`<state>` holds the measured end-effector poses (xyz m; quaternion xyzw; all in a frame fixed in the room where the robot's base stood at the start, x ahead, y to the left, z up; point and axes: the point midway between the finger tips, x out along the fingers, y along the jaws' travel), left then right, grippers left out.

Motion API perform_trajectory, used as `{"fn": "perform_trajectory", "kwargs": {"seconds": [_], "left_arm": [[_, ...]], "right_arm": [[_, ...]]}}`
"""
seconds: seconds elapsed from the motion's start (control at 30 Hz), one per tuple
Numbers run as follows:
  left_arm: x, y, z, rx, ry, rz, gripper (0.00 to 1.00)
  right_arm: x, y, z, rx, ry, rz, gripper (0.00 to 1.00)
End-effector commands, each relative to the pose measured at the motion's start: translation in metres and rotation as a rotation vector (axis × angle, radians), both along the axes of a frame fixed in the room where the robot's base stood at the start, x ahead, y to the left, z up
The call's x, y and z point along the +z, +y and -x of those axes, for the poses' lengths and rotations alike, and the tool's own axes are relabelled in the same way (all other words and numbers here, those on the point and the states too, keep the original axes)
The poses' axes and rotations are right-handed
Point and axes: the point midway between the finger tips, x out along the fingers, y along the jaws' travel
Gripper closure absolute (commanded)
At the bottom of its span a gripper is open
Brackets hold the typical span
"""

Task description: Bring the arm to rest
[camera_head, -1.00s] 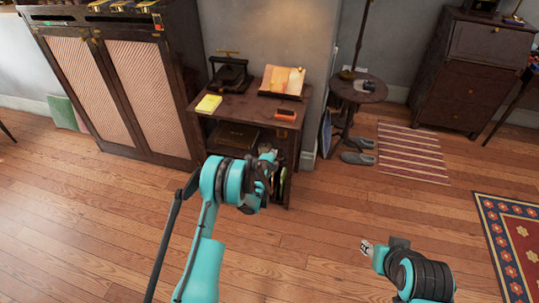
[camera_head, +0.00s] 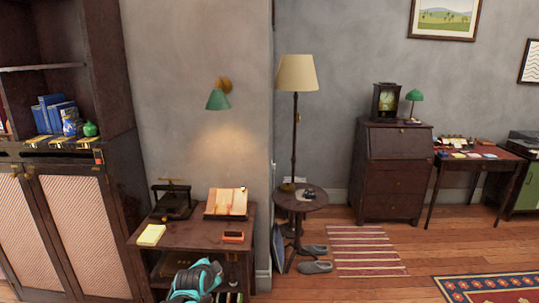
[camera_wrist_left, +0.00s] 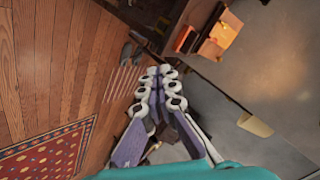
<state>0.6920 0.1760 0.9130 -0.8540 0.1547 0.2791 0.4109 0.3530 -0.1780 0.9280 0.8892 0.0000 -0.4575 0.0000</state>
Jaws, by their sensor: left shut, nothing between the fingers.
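My left arm (camera_head: 194,281) shows only as a teal and black joint at the bottom of the head view, in front of the small side table. My left gripper (camera_wrist_left: 160,72) fills the middle of the left wrist view. Its pale, jointed fingers lie together, shut with nothing between them. Its fingers cannot be made out in the head view. My right arm and gripper are not in view.
The side table (camera_head: 190,238) holds a yellow pad (camera_head: 150,235), a book on a stand (camera_head: 227,203) and a black press (camera_head: 173,203). A tall cabinet (camera_head: 80,220) stands left of it. A round table (camera_head: 301,199) and lamp (camera_head: 296,75) stand right. Open floor lies front right.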

Motion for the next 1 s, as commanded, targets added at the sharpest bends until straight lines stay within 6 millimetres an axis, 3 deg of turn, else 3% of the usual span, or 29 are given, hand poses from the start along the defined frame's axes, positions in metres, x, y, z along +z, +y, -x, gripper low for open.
{"fn": "perform_trajectory", "kwargs": {"seconds": [0.1, 0.3, 0.43, 0.6, 0.8, 1.0], "left_arm": [[0.027, -0.001, 0.052, 0.086, 0.05, 0.103, 1.0], [0.05, -0.002, 0.144, 0.253, 0.137, 0.277, 1.0], [0.051, -0.001, 0.205, 0.369, 0.19, 0.382, 1.0], [0.039, 0.0, 0.278, 0.522, 0.249, 0.505, 1.0], [0.021, 0.001, 0.328, 0.645, 0.287, 0.59, 1.0], [0.016, 0.002, 0.339, 0.675, 0.296, 0.611, 1.0]], "right_arm": [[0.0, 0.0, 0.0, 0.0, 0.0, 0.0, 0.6], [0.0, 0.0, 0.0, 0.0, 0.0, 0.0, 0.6], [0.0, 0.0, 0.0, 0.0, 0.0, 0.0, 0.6], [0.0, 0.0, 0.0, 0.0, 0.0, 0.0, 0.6], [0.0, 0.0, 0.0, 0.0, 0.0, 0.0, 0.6], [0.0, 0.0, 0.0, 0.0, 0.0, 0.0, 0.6]]}}
